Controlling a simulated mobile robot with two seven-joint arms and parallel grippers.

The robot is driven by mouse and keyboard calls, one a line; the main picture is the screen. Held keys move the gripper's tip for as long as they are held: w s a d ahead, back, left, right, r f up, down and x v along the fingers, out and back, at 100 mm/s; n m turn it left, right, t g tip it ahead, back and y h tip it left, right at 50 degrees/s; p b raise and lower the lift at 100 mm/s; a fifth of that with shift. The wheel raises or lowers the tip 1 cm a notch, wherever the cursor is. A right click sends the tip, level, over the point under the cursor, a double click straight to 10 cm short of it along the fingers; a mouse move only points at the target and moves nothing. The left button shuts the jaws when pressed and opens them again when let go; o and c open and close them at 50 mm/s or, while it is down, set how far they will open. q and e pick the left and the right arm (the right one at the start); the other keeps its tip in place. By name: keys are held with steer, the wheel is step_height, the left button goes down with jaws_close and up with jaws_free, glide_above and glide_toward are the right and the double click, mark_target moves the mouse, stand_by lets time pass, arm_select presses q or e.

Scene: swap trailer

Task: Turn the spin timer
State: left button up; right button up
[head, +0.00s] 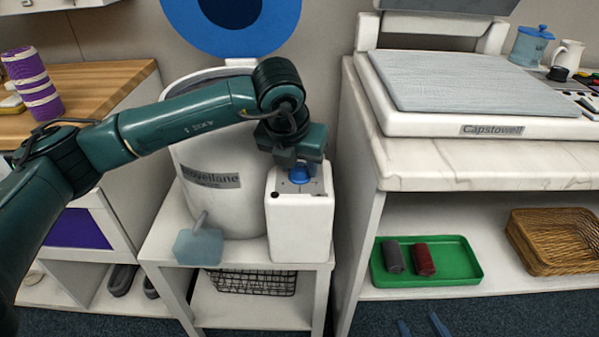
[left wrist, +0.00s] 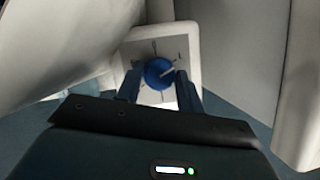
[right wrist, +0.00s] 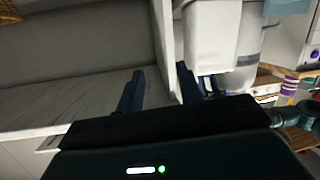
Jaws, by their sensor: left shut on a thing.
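The spin timer is a blue round knob (head: 301,174) on the top face of a white box (head: 300,222) beside the white drum machine. In the left wrist view the knob (left wrist: 157,72) has a pale pointer line aimed right and slightly up, with small marks around it on the grey face. My left gripper (head: 298,168) reaches down from above and is shut on the knob, one finger on each side (left wrist: 158,88). My right gripper (head: 421,325) shows only its blue fingertips at the bottom of the head view. Its fingers (right wrist: 158,90) are apart with nothing gripped.
The white drum machine (head: 215,208) stands on a white stand (head: 167,248) with a wire basket (head: 250,282) below. To the right, a marble-topped counter (head: 430,160) bears a press. Its lower shelf holds a green tray (head: 440,276) with two rolls and a wicker basket (head: 560,240).

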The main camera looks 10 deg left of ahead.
arm_select(q)
steer(key=m+h+b, duration=0.1)
steer(key=m, duration=0.1)
steer(key=shift+a+f+m, duration=0.1)
steer(key=shift+m, duration=0.2)
steer(key=shift+m+g+h+b, duration=0.3)
steer(key=shift+m+g+h, duration=0.15)
steer(key=shift+m, duration=0.95)
arm_select(e)
steer(key=shift+w+a+r+n+t+y, duration=0.1)
steer(key=shift+n+t+y, duration=0.1)
steer(key=shift+t, duration=0.2)
steer(key=shift+w+a+n+t+y, duration=0.1)
steer(key=shift+t+y, duration=0.1)
steer(key=shift+t, duration=0.2)
arm_select(q)
steer(key=o, duration=1)
steer(key=shift+r, duration=0.2)
steer(key=p+v, duration=0.2)
steer(key=v, duration=1.1)
arm_select(e)
steer(key=shift+s+d+m+g+h, duration=0.3)
steer(key=shift+m+g+h, duration=0.15)
steer(key=shift+g, duration=0.45)
